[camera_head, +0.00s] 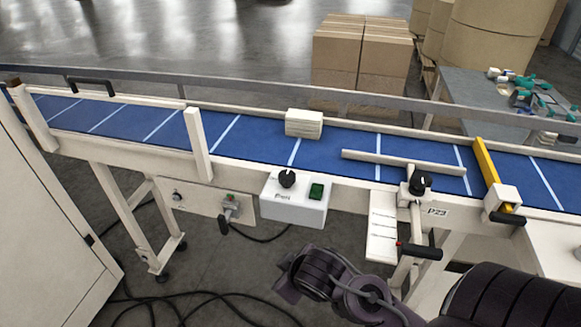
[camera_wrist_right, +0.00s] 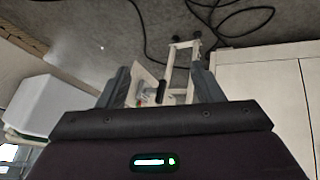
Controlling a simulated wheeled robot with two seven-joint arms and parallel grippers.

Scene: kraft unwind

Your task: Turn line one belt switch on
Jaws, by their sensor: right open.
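A white control box (camera_head: 294,207) is fixed to the front side of the conveyor. Another black knob (camera_head: 419,183) is on a bracket farther right, near a "P23" label. I cannot tell by label which is the line one belt switch. My right arm comes in from the lower right, its wrist below the control box. My right gripper (camera_wrist_right: 160,88) is open and empty in the wrist view. A white box (camera_wrist_right: 45,108) shows left of it. My left gripper is out of view.
The blue conveyor belt (camera_head: 255,143) carries a white block (camera_head: 304,123). A plate with a black-handled lever (camera_head: 230,208) is left of the control box. A black-handled crank (camera_head: 420,251) hangs at right. A cabinet (camera_head: 45,225) stands at left; cables (camera_head: 190,297) lie on the floor.

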